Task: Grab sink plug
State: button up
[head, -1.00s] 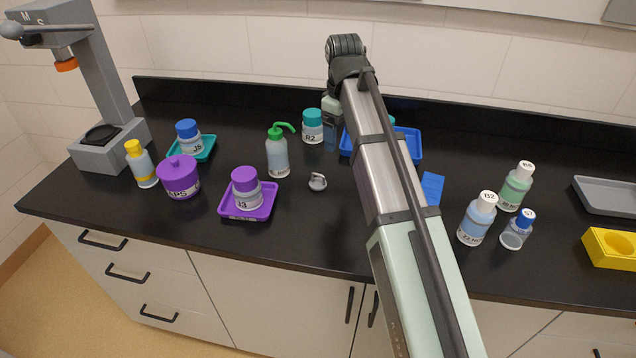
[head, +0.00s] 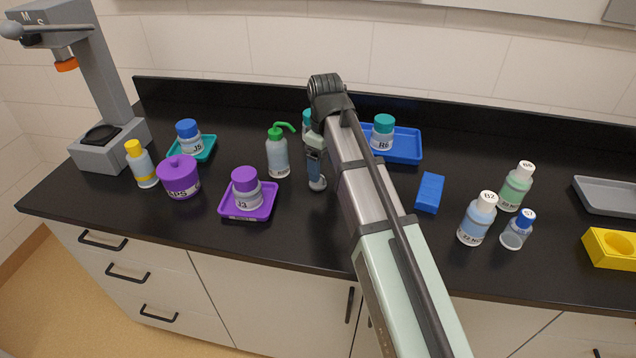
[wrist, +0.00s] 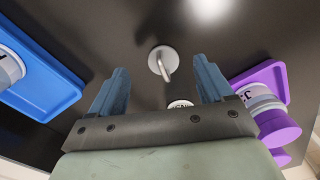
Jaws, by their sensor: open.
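The sink plug is a small pale grey disc with a raised loop handle. In the wrist view the sink plug (wrist: 161,55) lies on the black bench, ahead of and between the fingertips. In the head view the sink plug (head: 318,185) shows only in part, just below my gripper (head: 316,172), which hides the rest. My gripper also shows in the wrist view (wrist: 160,72), with its two blue-grey fingers apart and nothing held between them. It points down over the plug. I cannot tell the exact height gap.
A green-topped wash bottle (head: 278,155) stands close left of the gripper. A purple tray (head: 232,213) with a purple-lidded jar (head: 246,188) lies left and nearer. A blue tray (head: 408,152) is behind right, a blue block (head: 429,192) farther right. The bench front near the plug is clear.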

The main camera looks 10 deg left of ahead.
aim_at(323, 178)
jog(key=shift+f, duration=2.65)
jog(key=shift+a, duration=0.1)
jog(key=shift+c, duration=0.2)
jog(key=c, duration=1.1)
